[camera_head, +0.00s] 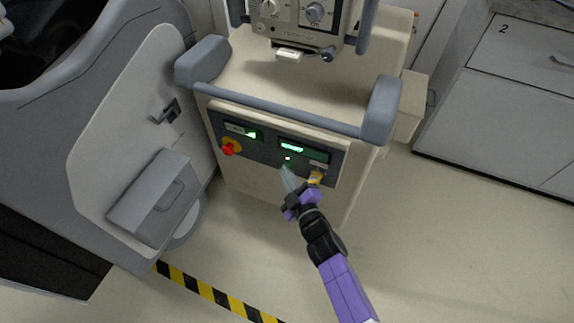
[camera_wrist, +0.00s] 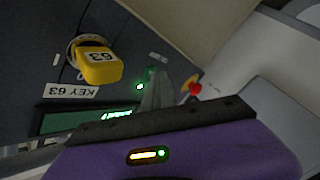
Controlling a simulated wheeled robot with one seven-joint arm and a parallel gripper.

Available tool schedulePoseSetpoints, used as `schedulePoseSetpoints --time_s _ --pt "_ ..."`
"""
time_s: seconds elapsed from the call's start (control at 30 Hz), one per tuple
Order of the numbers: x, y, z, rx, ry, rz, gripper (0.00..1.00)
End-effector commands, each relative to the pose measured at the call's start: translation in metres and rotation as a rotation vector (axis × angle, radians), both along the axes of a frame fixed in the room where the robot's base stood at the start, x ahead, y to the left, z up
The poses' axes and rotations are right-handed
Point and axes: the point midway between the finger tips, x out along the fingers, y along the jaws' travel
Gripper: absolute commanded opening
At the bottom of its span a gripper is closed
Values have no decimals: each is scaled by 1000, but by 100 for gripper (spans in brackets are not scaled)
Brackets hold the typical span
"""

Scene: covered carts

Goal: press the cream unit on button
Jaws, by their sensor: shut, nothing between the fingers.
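The cream unit (camera_head: 258,80) is a cart with grey bumpers and a dark front control panel (camera_head: 258,151). A small green-lit button (camera_head: 287,158) shows on the panel below the lit display; it also shows in the wrist view (camera_wrist: 140,87). My gripper (camera_head: 287,172) is shut and empty, its fingertips just below the green light in the head view. In the wrist view the fingertips (camera_wrist: 158,76) are close beside the green light, to its right. I cannot tell whether they touch the panel.
A red knob (camera_head: 228,149) on a yellow ring is at the panel's left. A grey machine (camera_head: 140,130) stands left, drawers (camera_head: 500,100) right. The floor in front is open.

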Motion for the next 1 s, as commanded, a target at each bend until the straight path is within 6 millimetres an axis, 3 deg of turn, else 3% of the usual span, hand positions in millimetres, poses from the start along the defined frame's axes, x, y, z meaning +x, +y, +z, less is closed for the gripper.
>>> schedulePoseSetpoints --time_s 1.0 --pt "-19 6 -1 1 0 0 0"
